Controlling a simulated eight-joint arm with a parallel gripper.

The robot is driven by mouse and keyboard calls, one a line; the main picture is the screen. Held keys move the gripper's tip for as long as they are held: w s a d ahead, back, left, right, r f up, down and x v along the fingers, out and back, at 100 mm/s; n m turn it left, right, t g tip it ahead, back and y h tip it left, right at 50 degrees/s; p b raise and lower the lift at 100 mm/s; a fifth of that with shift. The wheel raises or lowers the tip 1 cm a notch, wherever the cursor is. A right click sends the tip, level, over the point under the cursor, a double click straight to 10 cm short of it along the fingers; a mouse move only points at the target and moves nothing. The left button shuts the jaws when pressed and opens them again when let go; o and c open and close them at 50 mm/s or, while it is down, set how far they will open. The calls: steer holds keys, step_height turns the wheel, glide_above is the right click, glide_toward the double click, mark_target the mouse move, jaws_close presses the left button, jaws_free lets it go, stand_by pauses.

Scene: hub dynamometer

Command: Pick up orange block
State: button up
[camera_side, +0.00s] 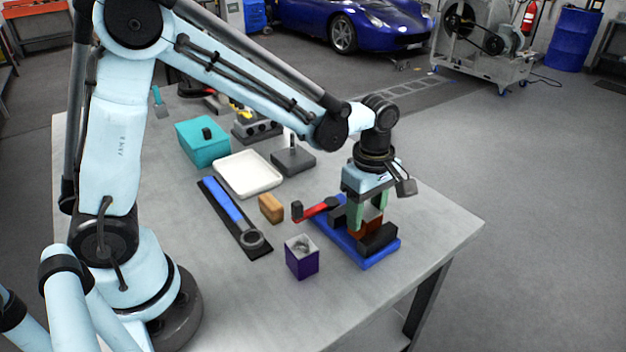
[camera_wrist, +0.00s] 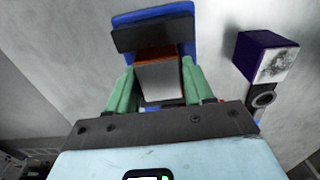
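My gripper (camera_side: 368,213) points down over a blue vise (camera_side: 380,262) with a red handle. Its two green fingers (camera_wrist: 158,82) stand on either side of an orange-brown block (camera_side: 366,229) between the vise's dark jaws. In the wrist view the block (camera_wrist: 156,53) shows an orange-brown edge and a pale grey face. The fingers lie very close to the block's sides; I cannot tell whether they press on it. A separate tan-orange block (camera_side: 271,208) lies on the table left of the vise, apart from my gripper.
A purple box (camera_side: 301,262) with a pale top stands left of the vise. The right table corner (camera_side: 460,228) is clear.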

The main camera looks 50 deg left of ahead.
mark_target(366, 210)
steer(key=shift+r, duration=4)
